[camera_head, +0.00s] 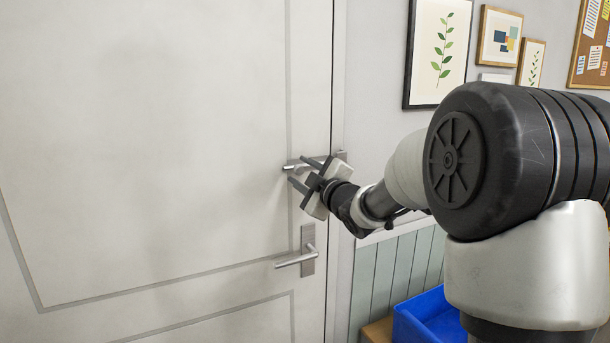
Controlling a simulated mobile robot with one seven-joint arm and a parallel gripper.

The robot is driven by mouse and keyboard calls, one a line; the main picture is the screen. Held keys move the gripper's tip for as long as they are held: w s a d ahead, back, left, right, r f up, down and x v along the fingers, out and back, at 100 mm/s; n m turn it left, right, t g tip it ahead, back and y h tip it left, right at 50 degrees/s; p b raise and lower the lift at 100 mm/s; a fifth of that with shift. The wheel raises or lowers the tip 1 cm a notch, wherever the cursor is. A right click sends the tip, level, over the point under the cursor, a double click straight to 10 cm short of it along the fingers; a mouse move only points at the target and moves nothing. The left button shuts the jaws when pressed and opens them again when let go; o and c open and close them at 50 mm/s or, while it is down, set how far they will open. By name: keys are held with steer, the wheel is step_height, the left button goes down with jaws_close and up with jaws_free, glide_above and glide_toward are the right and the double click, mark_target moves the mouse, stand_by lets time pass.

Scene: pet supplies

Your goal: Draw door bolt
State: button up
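A silver door bolt (294,166) is mounted on the pale door (150,130) near its right edge. Part of the bolt shows left of my gripper, and its end piece (342,155) shows on the right by the frame. My gripper (298,171) is at the bolt, with its two dark fingers spread apart and pointing at the door. The fingers and gripper body hide the middle of the bolt, so its knob and any contact with it cannot be made out. Nothing is seen held between the fingers.
A lever handle (297,260) sits on the door below the bolt. A blue bin (428,318) stands by the wall at lower right. Framed pictures (438,50) and a cork board (592,45) hang on the wall. The door's left side is clear.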

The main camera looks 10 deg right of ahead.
steer(key=v, duration=1.7)
steer(key=shift+s+b, duration=0.2)
steer(key=shift+b, duration=0.25)
